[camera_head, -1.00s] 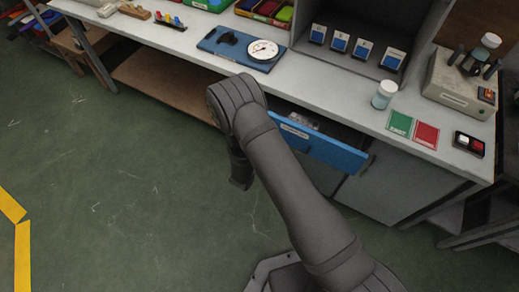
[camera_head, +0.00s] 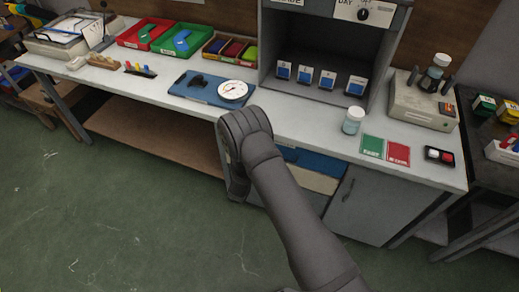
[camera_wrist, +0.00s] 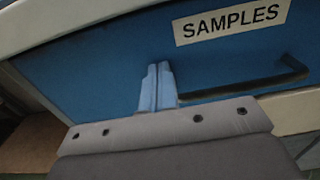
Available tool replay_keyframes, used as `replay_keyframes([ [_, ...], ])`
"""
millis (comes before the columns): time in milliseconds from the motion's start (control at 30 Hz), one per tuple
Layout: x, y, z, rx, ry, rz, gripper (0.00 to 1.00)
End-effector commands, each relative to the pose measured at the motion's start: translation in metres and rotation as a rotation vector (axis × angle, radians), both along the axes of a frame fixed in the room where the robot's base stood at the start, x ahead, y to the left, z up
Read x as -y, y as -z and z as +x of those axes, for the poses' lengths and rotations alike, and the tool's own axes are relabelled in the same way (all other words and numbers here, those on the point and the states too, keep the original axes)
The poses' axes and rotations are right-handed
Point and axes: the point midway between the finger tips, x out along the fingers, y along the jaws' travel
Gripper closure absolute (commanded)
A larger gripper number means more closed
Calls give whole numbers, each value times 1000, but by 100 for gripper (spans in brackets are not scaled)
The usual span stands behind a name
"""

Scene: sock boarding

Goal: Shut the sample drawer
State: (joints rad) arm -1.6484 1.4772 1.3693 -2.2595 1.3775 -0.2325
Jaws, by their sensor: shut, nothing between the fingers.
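The sample drawer's blue front (camera_head: 322,164) shows under the bench top in the head view, partly hidden by my arm. It looks level with the cabinet face, and no inside shows. In the wrist view the blue front (camera_wrist: 100,60) fills most of the picture, with a SAMPLES label (camera_wrist: 231,23) and a dark bar handle (camera_wrist: 290,75). My gripper (camera_wrist: 158,68) is shut and empty, its fingertips at the drawer front, left of the handle and below the label. Whether they touch it cannot be told. In the head view my fingers are hidden behind my arm.
The bench top (camera_head: 290,122) overhangs the drawer. A cabinet door (camera_head: 365,205) is below right. The floor (camera_head: 120,220) at left is clear.

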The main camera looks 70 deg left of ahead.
Motion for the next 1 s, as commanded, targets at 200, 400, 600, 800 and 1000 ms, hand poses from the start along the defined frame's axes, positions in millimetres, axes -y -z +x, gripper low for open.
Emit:
replay_keyframes([
  [200,-5,-3,5,-5,4,8,100],
  [400,7,-3,-8,-4,2,7,100],
  [600,40,-2,-42,-1,-4,1,100],
  [800,74,-2,-75,1,-5,1,100],
  [1000,94,-2,-94,1,-2,1,100],
])
